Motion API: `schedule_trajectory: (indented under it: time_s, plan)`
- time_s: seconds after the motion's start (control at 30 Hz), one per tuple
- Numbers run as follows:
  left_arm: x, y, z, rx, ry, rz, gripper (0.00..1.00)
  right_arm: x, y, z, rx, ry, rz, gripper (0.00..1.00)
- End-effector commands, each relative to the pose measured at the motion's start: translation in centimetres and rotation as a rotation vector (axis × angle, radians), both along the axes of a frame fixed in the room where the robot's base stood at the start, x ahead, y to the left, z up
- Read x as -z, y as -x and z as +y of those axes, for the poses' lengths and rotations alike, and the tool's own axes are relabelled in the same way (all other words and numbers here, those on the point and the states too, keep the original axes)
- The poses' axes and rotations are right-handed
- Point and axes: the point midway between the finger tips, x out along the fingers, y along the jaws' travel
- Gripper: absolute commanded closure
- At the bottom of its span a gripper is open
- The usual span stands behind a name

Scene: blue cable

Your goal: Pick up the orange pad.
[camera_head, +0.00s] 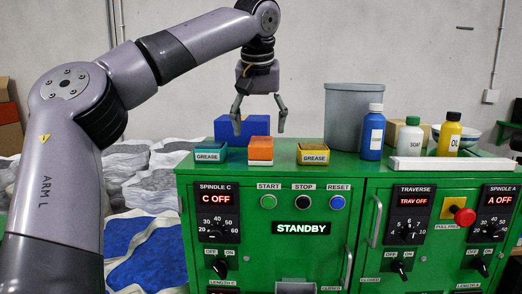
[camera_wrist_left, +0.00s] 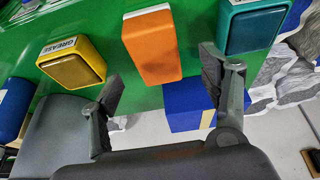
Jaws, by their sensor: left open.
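The orange pad (camera_head: 261,149) sits on top of the green machine cabinet, between a teal grease box (camera_head: 210,152) and a yellow grease box (camera_head: 313,152). My left gripper (camera_head: 259,128) is open and empty, with its fingers pointing down above and behind the pad in the head view. In the left wrist view the orange pad (camera_wrist_left: 151,46) lies beyond the open fingertips of the left gripper (camera_wrist_left: 158,75), roughly between them and apart from them. My right gripper is not in view.
A blue box (camera_head: 242,127) stands behind the pad. A grey bin (camera_head: 352,115), a blue bottle (camera_head: 373,135) and a yellow bottle (camera_head: 449,135) stand to the right. A white bar (camera_head: 450,163) lies before them. The cabinet front (camera_head: 290,240) carries buttons, knobs and handles.

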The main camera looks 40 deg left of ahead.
Motion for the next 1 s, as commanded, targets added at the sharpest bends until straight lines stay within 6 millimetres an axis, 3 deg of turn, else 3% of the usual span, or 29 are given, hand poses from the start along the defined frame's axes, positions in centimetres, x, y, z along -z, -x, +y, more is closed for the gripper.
schedule_trajectory:
  time_s: [0.3, 0.57, 0.8, 1.0]
  plan:
    - [2.5, -0.8, 0.5, 0.002, 0.001, 0.003, 0.3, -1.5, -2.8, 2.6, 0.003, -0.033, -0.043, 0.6]
    - [5.6, -1.9, 1.2, 0.0, 0.001, 0.001, 0.3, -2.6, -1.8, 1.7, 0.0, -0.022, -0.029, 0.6]
    - [5.9, -1.9, 1.3, 0.0, -0.001, -0.002, 0.3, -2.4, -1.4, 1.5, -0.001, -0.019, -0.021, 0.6]
    - [5.9, -1.9, 1.3, 0.0, -0.001, -0.002, 0.43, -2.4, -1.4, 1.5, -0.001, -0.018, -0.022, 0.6]
